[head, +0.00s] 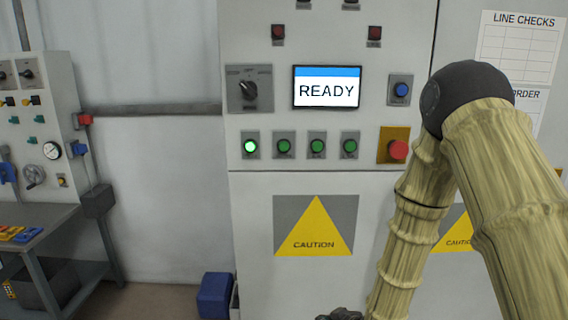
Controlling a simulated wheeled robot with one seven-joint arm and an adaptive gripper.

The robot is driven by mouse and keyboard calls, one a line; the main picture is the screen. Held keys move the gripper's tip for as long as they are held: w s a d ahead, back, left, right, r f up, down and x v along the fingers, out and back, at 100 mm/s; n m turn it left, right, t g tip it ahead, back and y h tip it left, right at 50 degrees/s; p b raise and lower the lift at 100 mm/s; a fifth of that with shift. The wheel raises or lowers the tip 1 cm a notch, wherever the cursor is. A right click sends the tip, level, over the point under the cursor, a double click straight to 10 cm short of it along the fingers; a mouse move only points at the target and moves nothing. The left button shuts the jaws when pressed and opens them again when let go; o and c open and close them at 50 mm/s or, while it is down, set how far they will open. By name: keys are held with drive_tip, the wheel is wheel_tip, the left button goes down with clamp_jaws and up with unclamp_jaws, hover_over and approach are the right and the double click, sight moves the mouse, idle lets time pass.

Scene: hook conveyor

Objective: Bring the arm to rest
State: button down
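My arm (410,225) stands folded in front of the right side of a grey control cabinet (255,215), its elbow up near the cabinet's right part. A small dark part at the bottom edge may belong to my arm's end, but no gripper fingers show. The cabinet's screen (326,90) reads READY. The leftmost green button (250,146) is lit, and the other green buttons beside it look unlit. A red mushroom button (398,150) sits on a yellow plate near my arm. A rotary switch (249,89) is left of the screen.
A second panel (45,110) with switches and a gauge stands at the left, above a bench (35,215) holding coloured items. A blue bin (214,295) stands on the floor by the cabinet.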

drive_tip(key=s+d+f+m+g+h, duration=0.1)
drive_tip(key=s+d+f+m+g, duration=0.15)
drive_tip(key=s+f, duration=0.6)
drive_tip(key=s+d+f+m+g+h, duration=0.2)
drive_tip(key=s+d+f, duration=0.2)
drive_tip(key=s+f, duration=0.45)
drive_tip(key=s+d+f+m+g, duration=0.1)
drive_tip(key=s+d+f+g, duration=0.1)
drive_tip(key=s, duration=0.8)
drive_tip(key=s+d+f+m+g+h, duration=0.1)
drive_tip(key=s+d+f+m, duration=0.1)
drive_tip(key=s, duration=0.8)
drive_tip(key=shift+d+f+g+h, duration=0.3)
drive_tip(key=shift+d+g, duration=0.05)
drive_tip(key=shift+d, duration=0.05)
